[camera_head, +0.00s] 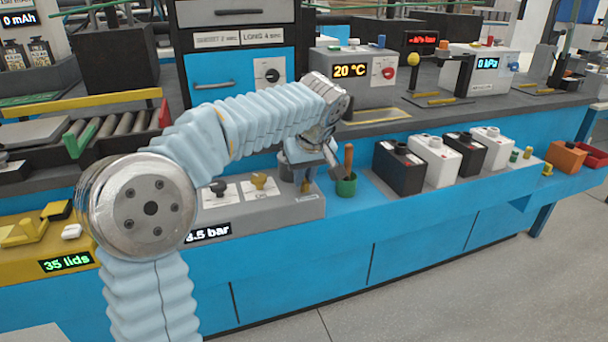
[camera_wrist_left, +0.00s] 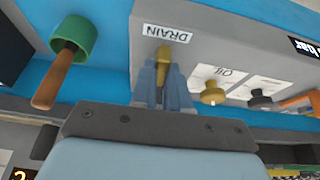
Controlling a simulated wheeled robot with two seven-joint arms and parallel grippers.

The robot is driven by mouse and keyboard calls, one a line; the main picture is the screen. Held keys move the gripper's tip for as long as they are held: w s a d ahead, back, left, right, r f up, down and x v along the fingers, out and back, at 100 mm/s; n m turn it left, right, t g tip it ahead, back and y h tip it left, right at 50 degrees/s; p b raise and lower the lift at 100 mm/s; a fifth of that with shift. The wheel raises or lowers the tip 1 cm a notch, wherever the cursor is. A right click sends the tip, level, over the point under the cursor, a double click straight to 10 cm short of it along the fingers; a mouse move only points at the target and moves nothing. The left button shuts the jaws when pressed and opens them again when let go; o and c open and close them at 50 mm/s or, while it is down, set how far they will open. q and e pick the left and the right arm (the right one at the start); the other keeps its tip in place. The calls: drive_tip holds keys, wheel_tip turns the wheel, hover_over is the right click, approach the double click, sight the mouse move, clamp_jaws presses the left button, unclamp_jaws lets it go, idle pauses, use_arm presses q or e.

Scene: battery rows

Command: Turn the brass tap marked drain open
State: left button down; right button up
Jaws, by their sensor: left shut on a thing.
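The brass drain tap (camera_wrist_left: 163,57) shows in the left wrist view just under the white DRAIN label (camera_wrist_left: 167,33). My left gripper (camera_wrist_left: 164,82) is shut on it, with one pale blue finger on either side. The fingers hide the lower part of the tap, and its exact turn is hard to tell. My right gripper is not in view.
A second brass tap (camera_head: 258,181) and a black tap (camera_head: 218,187) stand on the same panel. A green pot (camera_head: 346,187) with a wooden-handled tool is close to my gripper's right. Black and white batteries (camera_head: 398,170) stand farther right.

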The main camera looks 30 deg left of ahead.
use_arm(q)
drive_tip(key=c, duration=1.1)
unclamp_jaws()
drive_tip(key=p+v, duration=0.1)
drive_tip(key=v, duration=1.2)
drive_tip(key=shift+s+d+r, duration=0.1)
drive_tip(key=shift+s+r, duration=0.05)
drive_tip(key=shift+r, duration=0.15)
